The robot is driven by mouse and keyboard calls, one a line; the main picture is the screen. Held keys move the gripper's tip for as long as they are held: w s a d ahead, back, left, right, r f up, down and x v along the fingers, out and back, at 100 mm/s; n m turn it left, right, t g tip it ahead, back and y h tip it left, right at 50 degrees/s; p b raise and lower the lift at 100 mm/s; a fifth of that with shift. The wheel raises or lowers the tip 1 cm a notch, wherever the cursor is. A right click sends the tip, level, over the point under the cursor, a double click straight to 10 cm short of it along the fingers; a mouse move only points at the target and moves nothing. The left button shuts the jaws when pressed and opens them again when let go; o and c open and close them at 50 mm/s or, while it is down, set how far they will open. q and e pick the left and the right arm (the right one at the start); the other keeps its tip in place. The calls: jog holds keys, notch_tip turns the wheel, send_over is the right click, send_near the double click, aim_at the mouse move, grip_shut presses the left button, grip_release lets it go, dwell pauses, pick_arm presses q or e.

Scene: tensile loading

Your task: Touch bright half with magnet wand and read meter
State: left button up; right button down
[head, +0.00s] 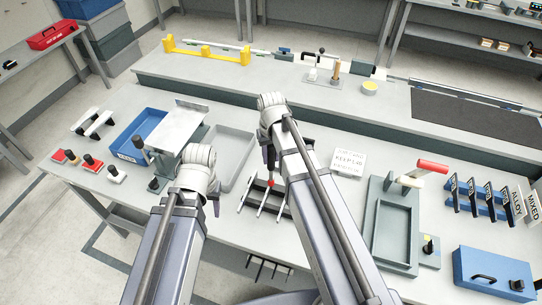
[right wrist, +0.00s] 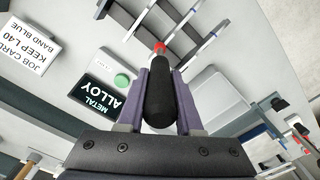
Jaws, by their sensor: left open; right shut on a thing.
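My right gripper (right wrist: 160,92) is shut on the black handle of the magnet wand (right wrist: 159,98), whose red tip (right wrist: 159,47) points at the rack of silver bars. The tip overlaps the near end of one bar (right wrist: 181,25); I cannot tell whether it touches. In the head view the red tip (head: 270,180) shows at the bar rack (head: 265,196), beside my right arm. The meter (right wrist: 97,87) has a dark screen reading "METAL ALLOY" beside a green button (right wrist: 122,80). I cannot tell which bar is the bright half.
A grey tray (head: 232,152) and blue bin (head: 130,140) lie left of the rack. A "KEEP L40, BAND BLUE" job card (head: 348,162) lies to the right. Further right are a grey-green tray (head: 393,240), a label rack including ALLOY and MIXED (head: 485,200), and a blue box (head: 495,275).

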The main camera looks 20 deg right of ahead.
jog(key=shift+r+p, duration=0.4)
jog(key=shift+p, duration=0.15)
notch_tip(320, 180, up, 6)
jog(key=p, duration=0.6)
jog(key=shift+r, duration=0.1)
